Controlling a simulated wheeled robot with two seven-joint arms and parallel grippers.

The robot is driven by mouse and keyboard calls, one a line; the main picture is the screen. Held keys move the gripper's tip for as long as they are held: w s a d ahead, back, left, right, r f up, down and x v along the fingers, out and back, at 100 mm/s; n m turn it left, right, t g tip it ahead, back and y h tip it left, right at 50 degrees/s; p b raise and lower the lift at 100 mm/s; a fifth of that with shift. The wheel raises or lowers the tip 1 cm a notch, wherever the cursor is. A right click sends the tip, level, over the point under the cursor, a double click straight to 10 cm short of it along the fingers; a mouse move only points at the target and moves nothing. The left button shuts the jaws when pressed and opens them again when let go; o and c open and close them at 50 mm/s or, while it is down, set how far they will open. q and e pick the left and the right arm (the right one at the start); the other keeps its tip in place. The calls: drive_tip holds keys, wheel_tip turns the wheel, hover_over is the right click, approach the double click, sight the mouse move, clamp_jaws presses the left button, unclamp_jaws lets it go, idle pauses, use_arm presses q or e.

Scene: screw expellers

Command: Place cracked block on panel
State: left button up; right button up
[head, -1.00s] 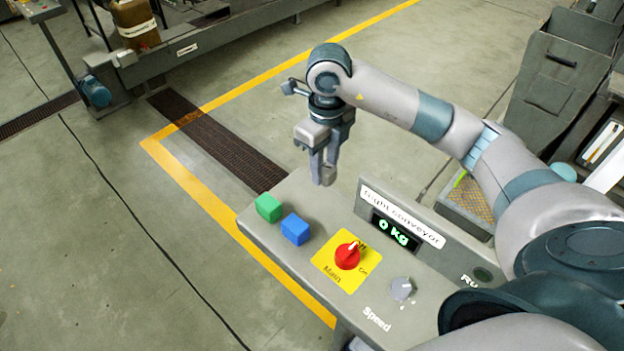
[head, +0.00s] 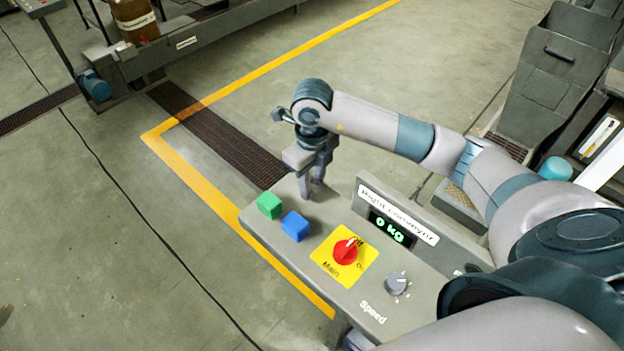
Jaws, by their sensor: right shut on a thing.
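My right gripper (head: 311,190) is shut on a small grey block (head: 317,187), which I take to be the cracked block. Its cracks are too small to see, and the fingers partly hide it. The gripper points down over the far edge of the grey control panel (head: 335,220), with the block very close to the panel top. I cannot tell whether they touch. My left gripper is not in view.

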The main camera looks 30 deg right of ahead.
drive_tip(key=shift+f, duration=0.2)
drive_tip(key=shift+f, duration=0.15)
drive_tip(key=o, duration=1.1)
drive_tip(key=shift+c, duration=0.2)
